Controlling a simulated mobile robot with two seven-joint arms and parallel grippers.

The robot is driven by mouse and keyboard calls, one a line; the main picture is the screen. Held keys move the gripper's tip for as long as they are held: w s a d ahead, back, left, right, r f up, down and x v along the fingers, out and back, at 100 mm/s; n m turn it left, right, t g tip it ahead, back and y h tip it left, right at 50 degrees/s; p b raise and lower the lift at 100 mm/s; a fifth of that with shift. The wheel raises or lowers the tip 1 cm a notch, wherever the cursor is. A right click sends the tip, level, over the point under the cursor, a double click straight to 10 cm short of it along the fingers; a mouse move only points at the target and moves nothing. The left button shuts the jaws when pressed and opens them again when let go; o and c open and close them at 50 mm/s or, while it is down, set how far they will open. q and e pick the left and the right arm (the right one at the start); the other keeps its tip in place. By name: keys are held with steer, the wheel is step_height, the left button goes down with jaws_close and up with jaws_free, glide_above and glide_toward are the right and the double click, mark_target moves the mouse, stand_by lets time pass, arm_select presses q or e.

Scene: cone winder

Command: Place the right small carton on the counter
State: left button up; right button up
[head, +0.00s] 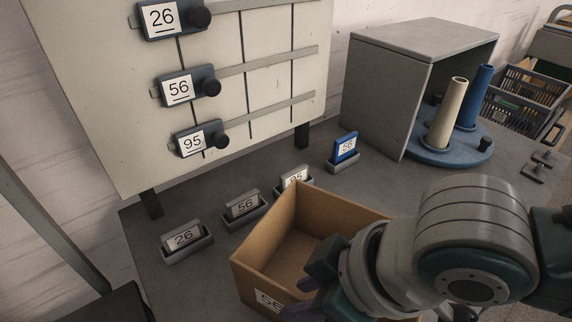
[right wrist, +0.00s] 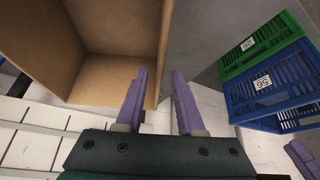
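One open brown carton (head: 282,248) with a white label reading 56 is at the front of the grey counter (head: 190,285); its underside is hidden. My right gripper (head: 312,308) is at the carton's near right side in the head view, partly hidden by its own arm. In the right wrist view the carton (right wrist: 120,78) fills the upper left. There my right gripper (right wrist: 159,75) has its purple fingers apart, with a carton wall between them and gaps beside it.
Small holders with cards 26 (head: 183,238), 56 (head: 244,206) and a blue card (head: 345,148) stand behind the carton. A grey box (head: 375,95) and a blue base with cones (head: 440,152) stand back right. Green (right wrist: 262,45) and blue crates (right wrist: 265,92) show in the wrist view.

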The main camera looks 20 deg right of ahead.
steer(key=p+v, duration=0.1)
steer(key=v, duration=0.8)
steer(key=shift+s+d+r+p, duration=0.1)
steer(key=shift+r+p, duration=0.15)
steer(key=shift+p, duration=0.05)
steer(key=s+d+m+h, duration=0.3)
steer(key=s+d+m, duration=0.3)
steer(key=s+d, duration=0.1)
steer(key=shift+s+r+m, duration=0.2)
steer(key=shift+s+m, duration=0.1)
steer(key=shift+s, duration=0.15)
steer(key=shift+s+d, duration=0.1)
